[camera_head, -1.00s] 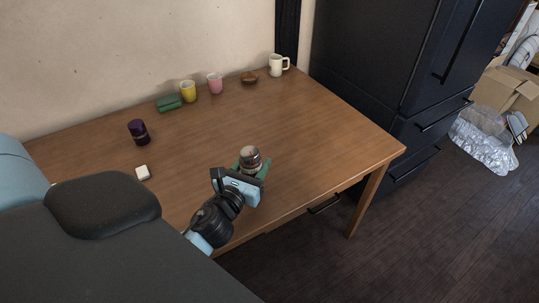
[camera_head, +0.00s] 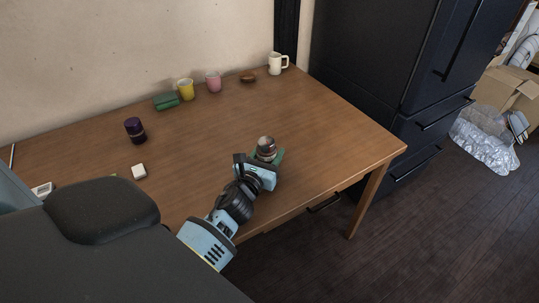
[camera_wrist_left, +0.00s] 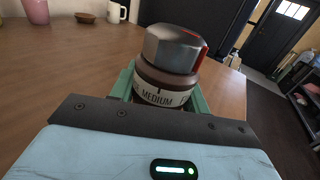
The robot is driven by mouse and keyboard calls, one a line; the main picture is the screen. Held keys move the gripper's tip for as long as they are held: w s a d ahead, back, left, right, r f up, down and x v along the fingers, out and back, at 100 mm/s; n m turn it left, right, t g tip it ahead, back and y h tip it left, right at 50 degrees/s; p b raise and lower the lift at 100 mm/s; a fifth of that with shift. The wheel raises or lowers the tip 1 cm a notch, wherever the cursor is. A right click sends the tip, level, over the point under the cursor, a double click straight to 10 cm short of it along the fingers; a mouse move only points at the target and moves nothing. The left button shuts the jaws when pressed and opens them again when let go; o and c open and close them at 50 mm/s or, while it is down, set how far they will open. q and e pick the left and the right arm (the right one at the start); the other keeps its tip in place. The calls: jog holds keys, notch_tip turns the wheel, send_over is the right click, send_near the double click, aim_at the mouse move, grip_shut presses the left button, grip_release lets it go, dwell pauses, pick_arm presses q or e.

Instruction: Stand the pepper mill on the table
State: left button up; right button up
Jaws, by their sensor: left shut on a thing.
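The pepper mill has a metallic cap and a band reading "MEDIUM"; in the left wrist view the mill (camera_wrist_left: 168,70) stands roughly upright between my green fingers, leaning slightly. In the head view the mill (camera_head: 266,147) is near the front right part of the wooden table (camera_head: 330,125). My left gripper (camera_head: 268,158) is shut on it, the fingers around its body. The mill's lower part is hidden behind the gripper, so I cannot tell if its base touches the table. My right gripper is not in view.
Along the back stand a green case (camera_head: 166,102), yellow cup (camera_head: 185,90), pink cup (camera_head: 213,82), brown bowl (camera_head: 248,77) and white mug (camera_head: 277,64). A dark purple jar (camera_head: 135,130) and white block (camera_head: 139,171) are at left. The table's middle is clear.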

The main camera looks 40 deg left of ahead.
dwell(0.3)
pick_arm(q)
jog(key=shift+f, duration=0.2)
jog(key=o, duration=1.1)
jog(key=shift+r, duration=0.15)
jog(key=shift+s, duration=0.2)
jog(key=v, duration=1)
jog(key=shift+b, duration=0.3)
jog(key=shift+v, duration=0.8)
jog(key=shift+d, duration=0.1)
